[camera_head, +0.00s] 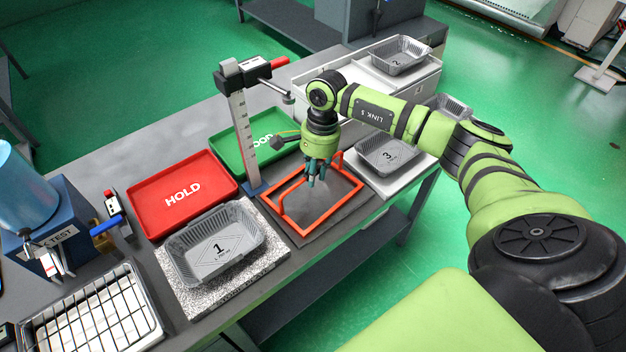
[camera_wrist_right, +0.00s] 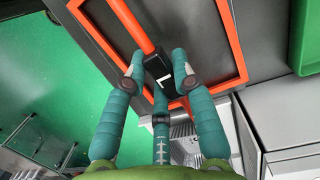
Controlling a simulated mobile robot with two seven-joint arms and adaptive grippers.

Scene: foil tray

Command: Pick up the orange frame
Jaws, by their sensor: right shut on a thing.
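The orange frame (camera_head: 300,230) is a rectangular frame with a raised handle bar, on a dark grey mat (camera_head: 347,186) in the middle of the bench. My right gripper (camera_head: 318,179) is above the frame's far side. In the right wrist view the gripper's teal fingers (camera_wrist_right: 158,75) are closed around a black grip (camera_wrist_right: 157,66) on the bar of the orange frame (camera_wrist_right: 235,40). The frame appears at or very near the mat; I cannot tell whether there is a gap. My left gripper is not in view.
Foil tray 1 (camera_head: 252,234) sits on a speckled slab at the left of the mat. A red HOLD tray (camera_head: 150,187) and a green tray (camera_head: 229,140) lie behind. A height gauge (camera_head: 240,125) stands close to the frame. Foil tray 3 (camera_head: 413,153) is at the right.

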